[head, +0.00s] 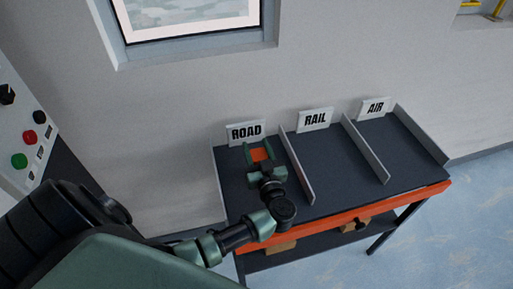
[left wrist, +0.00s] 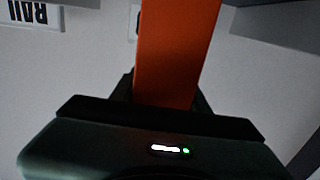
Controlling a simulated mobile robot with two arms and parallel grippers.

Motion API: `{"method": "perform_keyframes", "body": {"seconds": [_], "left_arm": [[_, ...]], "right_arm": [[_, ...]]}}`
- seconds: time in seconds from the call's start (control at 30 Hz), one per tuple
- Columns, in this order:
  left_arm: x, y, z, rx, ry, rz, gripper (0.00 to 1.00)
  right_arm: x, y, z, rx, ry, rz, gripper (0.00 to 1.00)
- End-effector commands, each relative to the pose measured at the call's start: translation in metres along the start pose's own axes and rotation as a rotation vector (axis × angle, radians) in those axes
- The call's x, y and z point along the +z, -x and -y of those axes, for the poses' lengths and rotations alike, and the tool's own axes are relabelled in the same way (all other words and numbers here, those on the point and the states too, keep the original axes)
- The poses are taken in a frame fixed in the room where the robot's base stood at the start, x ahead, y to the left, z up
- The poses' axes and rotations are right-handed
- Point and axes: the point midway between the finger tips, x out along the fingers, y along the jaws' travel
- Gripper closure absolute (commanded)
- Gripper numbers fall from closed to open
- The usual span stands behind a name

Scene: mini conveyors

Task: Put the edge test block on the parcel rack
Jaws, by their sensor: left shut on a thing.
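The edge test block, an orange block (head: 260,155), is between the fingers of my left gripper (head: 259,152) in the head view. The gripper is shut on it, over the ROAD bay of the parcel rack (head: 325,200). In the left wrist view the orange block (left wrist: 178,50) stands out from the jaws of my left gripper (left wrist: 165,100). I cannot tell whether the block touches the rack's dark surface. My right gripper is not in view.
The rack has ROAD (head: 246,132), RAIL (head: 315,119) and AIR (head: 375,108) signs at the back and upright dividers (head: 298,168) between the bays. The RAIL and AIR bays are empty. A control panel (head: 22,130) with buttons stands at the left.

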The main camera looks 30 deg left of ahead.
Motion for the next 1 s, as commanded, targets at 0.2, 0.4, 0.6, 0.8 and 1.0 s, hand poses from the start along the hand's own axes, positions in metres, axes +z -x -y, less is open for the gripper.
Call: {"method": "perform_keyframes", "body": {"seconds": [0.2,0.4,0.6,0.8,1.0], "left_arm": [[0.003,0.0,0.0,0.0,0.0,0.001,0.35],[0.003,0.0,0.0,0.0,0.0,0.001,0.33],[-0.001,0.002,0.0,0.001,0.0,0.001,0.33],[0.003,0.034,0.0,0.0,0.002,0.006,0.33],[0.003,0.078,0.0,0.0,0.001,0.006,0.33]], "right_arm": [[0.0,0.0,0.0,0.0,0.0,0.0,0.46],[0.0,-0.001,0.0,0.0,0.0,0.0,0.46],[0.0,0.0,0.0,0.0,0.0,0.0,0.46],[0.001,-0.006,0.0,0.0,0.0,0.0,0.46],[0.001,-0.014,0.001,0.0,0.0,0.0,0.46]]}}
